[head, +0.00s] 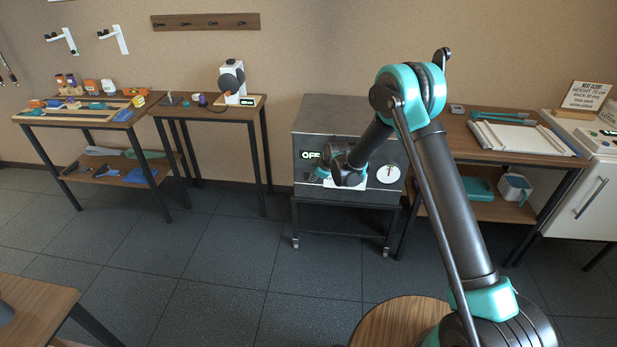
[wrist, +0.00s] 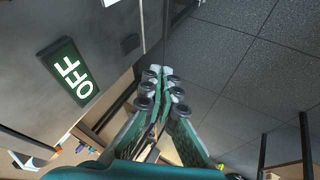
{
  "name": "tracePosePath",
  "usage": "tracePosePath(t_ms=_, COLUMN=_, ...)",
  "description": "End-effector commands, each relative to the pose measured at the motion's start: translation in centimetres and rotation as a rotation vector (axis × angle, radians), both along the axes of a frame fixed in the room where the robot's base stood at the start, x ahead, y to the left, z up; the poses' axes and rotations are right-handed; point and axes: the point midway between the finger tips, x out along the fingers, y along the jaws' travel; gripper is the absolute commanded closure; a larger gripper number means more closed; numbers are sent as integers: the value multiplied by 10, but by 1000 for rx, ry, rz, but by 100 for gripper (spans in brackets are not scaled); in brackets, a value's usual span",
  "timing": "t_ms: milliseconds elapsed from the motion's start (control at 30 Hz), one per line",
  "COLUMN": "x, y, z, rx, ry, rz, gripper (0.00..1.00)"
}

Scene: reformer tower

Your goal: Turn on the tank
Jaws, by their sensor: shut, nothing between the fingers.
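The tank (head: 348,122) is a grey metal box on a dark stand against the wall in the head view. Its display (head: 310,154) reads OFF in light letters. The display also shows in the wrist view (wrist: 70,74), at the left and turned on its side. A round white dial (head: 388,174) is at the right of the tank's front. My gripper (wrist: 160,76) is shut and empty, just in front of the tank's face. My arm hides the middle of the front, and contact cannot be told.
A table with a white tray (head: 520,137) stands right of the tank, beside a white cabinet (head: 585,195). A small table with a white device (head: 232,80) stands to the left. A round wooden stool (head: 385,322) is near my base. The tiled floor (head: 225,265) before the tank is clear.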

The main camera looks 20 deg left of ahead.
Motion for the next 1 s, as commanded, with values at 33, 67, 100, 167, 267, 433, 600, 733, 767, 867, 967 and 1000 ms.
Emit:
tracePosePath(t_ms=33, x=0, y=0, z=0, rx=0, ry=0, rz=0, gripper=100)
tracePosePath(t_ms=67, x=0, y=0, z=0, rx=0, ry=0, rz=0, gripper=100)
tracePosePath(t_ms=100, x=0, y=0, z=0, rx=0, ry=0, rz=0, gripper=100)
tracePosePath(t_ms=167, x=1, y=0, z=0, rx=0, ry=0, rz=0, gripper=100)
tracePosePath(t_ms=267, x=1, y=1, z=-2, rx=0, ry=0, rz=0, gripper=100)
tracePosePath(t_ms=433, x=7, y=9, z=-15, rx=0, ry=0, rz=0, gripper=100)
tracePosePath(t_ms=600, x=17, y=22, z=-38, rx=0, ry=-1, rz=0, gripper=100)
tracePosePath(t_ms=733, x=25, y=32, z=-57, rx=0, ry=-1, rz=0, gripper=100)
tracePosePath(t_ms=767, x=27, y=34, z=-61, rx=0, ry=-1, rz=0, gripper=100)
tracePosePath(t_ms=867, x=33, y=42, z=-75, rx=0, ry=-1, rz=0, gripper=100)
tracePosePath(t_ms=967, x=42, y=47, z=-84, rx=0, ry=-2, rz=-1, gripper=100)
tracePosePath(t_ms=1000, x=49, y=49, z=-84, rx=1, ry=-1, rz=-2, gripper=100)
